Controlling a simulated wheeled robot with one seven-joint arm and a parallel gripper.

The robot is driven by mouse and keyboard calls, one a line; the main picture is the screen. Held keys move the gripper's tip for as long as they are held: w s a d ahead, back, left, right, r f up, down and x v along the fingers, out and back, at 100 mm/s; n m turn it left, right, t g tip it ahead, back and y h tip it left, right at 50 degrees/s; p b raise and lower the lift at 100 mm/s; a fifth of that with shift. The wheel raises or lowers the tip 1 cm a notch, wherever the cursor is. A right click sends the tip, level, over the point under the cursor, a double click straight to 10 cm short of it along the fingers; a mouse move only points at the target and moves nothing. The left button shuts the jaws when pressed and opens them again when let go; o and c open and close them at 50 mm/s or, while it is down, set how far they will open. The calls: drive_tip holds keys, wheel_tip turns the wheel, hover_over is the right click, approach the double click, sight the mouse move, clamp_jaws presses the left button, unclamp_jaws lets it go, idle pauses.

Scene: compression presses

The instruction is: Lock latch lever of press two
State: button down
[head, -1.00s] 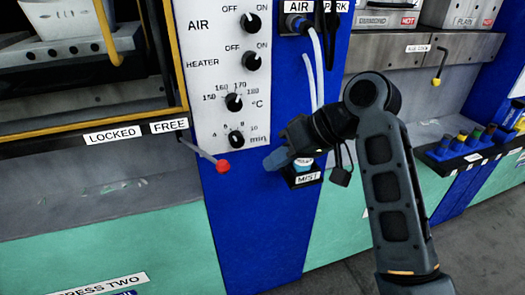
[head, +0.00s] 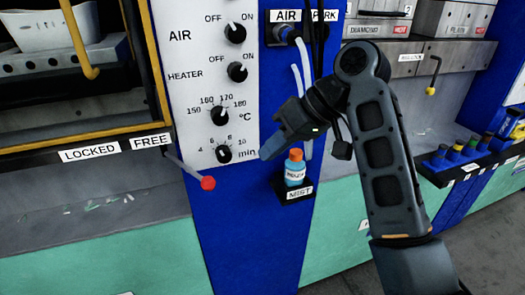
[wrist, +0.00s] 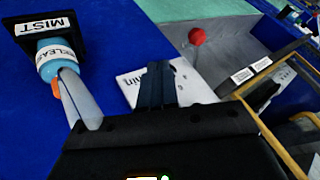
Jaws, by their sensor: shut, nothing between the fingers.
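The latch lever (head: 187,170) is a thin grey rod with a red knob (head: 207,183) at its end. It sticks out below the FREE label (head: 152,141), tilted down to the right; the LOCKED label (head: 90,152) is to its left. The red knob also shows at the top of the wrist view (wrist: 197,36). My gripper (head: 264,156) is shut and empty, in front of the blue panel to the right of the knob and apart from it. In the wrist view its closed fingers (wrist: 157,82) point toward the white control panel.
A blue bottle with an orange cap (head: 295,170) stands in the MIST holder (head: 297,192), just below my gripper. The white control panel (head: 195,100) with several black knobs is to the left. A yellow frame (head: 157,90) edges the press opening. Air hoses (head: 303,75) hang behind the arm.

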drive_tip(key=a+f+p, duration=0.1)
drive_tip(key=a+f, duration=0.4)
drive_tip(key=a, duration=0.3)
drive_tip(key=shift+s+a+f, duration=0.2)
drive_tip(key=shift+s+a, duration=0.05)
drive_tip(key=shift+s, duration=0.15)
